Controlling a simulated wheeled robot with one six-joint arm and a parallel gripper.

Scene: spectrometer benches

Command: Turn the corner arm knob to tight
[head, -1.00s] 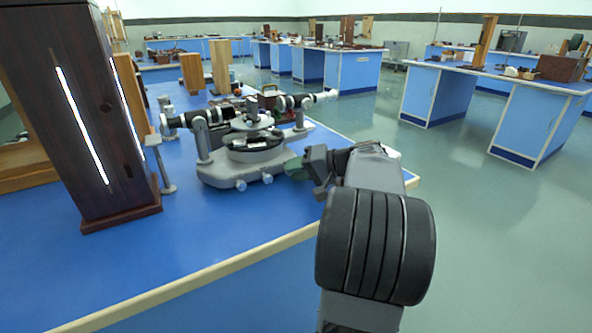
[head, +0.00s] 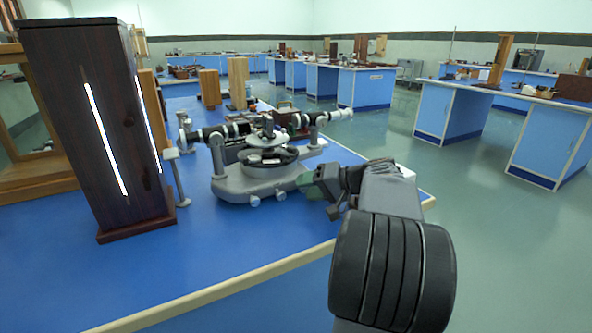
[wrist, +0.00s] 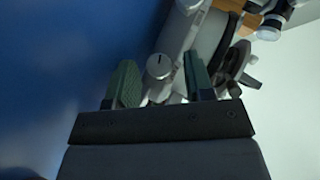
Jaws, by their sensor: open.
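The spectrometer (head: 240,183) stands on the blue bench, with a grey base, a round table and two black-and-silver tubes. Small light-grey knobs (head: 253,200) stick out of its near side. In the wrist view a pale round knob (wrist: 160,66) with a dark line on its face lies between my finger pads. I cannot tell for certain whether it is the corner arm knob. My gripper (wrist: 158,63) is open, with one green pad on each side of the knob and a gap showing. In the head view my gripper (head: 318,182) is at the right end of the base and hides that part.
A tall dark wooden box (head: 100,130) with a bright slit stands left of the spectrometer, with a thin metal stand (head: 178,180) between. Wooden blocks (head: 238,83) stand behind. The bench's front edge (head: 220,290) runs below. Open floor lies to the right.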

